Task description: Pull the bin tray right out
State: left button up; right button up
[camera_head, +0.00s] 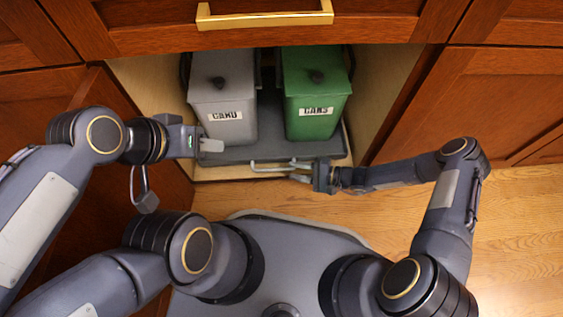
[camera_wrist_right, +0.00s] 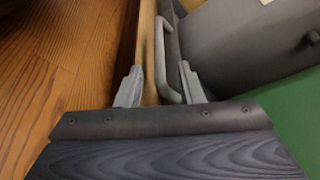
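The dark grey bin tray (camera_head: 235,156) lies low in the open cabinet, carrying a grey bin (camera_head: 222,95) and a green bin labelled CANS (camera_head: 315,95). A pale grey bar handle (camera_head: 268,168) is on the tray's front edge. My right gripper (camera_head: 300,171) is at the right part of this handle. In the right wrist view its two fingers (camera_wrist_right: 160,85) stand apart, with the handle (camera_wrist_right: 161,62) between them and gaps showing beside it. My left gripper (camera_head: 210,146) is by the grey bin's lower left front; its finger opening cannot be made out.
A drawer with a brass handle (camera_head: 265,20) is above the opening. An open cabinet door (camera_head: 95,95) stands at the left, close to my left arm. The pale cabinet side wall (camera_head: 385,95) bounds the bay on the right. Wooden floor (camera_head: 515,225) is clear at the right.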

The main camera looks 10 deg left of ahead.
aim_at(280, 168)
jog(key=b+x, duration=0.1)
jog(key=x, duration=0.4)
jog(key=shift+a+f+b, duration=0.15)
jog(key=shift+b, duration=0.25)
jog(key=shift+a, duration=0.45)
jog(key=shift+c, duration=0.2)
grip_shut()
